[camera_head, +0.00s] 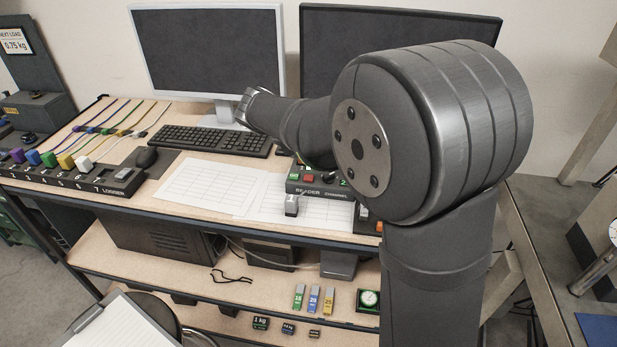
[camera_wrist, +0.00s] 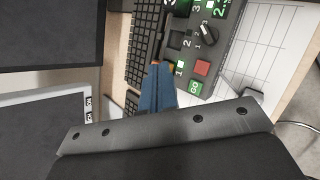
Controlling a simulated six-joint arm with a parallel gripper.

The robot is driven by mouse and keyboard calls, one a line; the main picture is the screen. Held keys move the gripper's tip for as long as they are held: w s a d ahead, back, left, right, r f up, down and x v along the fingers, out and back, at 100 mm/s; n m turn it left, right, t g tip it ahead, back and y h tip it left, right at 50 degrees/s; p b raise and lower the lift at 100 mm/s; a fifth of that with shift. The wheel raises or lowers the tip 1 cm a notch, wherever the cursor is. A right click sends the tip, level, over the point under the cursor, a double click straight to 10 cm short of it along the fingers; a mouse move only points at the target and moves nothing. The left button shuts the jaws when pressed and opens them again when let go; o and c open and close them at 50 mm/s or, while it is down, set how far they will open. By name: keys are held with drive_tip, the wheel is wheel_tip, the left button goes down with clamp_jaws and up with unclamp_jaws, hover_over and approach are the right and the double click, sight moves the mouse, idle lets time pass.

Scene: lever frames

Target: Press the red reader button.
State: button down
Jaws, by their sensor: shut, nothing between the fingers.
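In the wrist view the red button (camera_wrist: 202,67) sits on the reader panel (camera_wrist: 226,30), beside a green GO button (camera_wrist: 195,88) and a black dial (camera_wrist: 209,32). My gripper (camera_wrist: 160,70) is shut and empty, its blue fingers together. In the wrist view its tips appear left of the red button, apart from it. I cannot make out the fingers in the head view.
A keyboard (camera_head: 211,140) and two monitors (camera_head: 212,52) stand behind. White sheets (camera_head: 200,184) lie left of and under the reader. The logger box (camera_head: 78,178) with coloured plugs is at the left. My arm hides the desk's right part.

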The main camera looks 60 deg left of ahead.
sight(306, 179)
idle(0.3)
drive_tip(key=shift+f, duration=4.4)
drive_tip(key=shift+f, duration=0.15)
drive_tip(key=shift+f, duration=0.25)
drive_tip(key=shift+f, duration=0.4)
drive_tip(key=shift+r, duration=0.8)
drive_tip(key=shift+r, duration=0.1)
drive_tip(key=shift+r, duration=2.45)
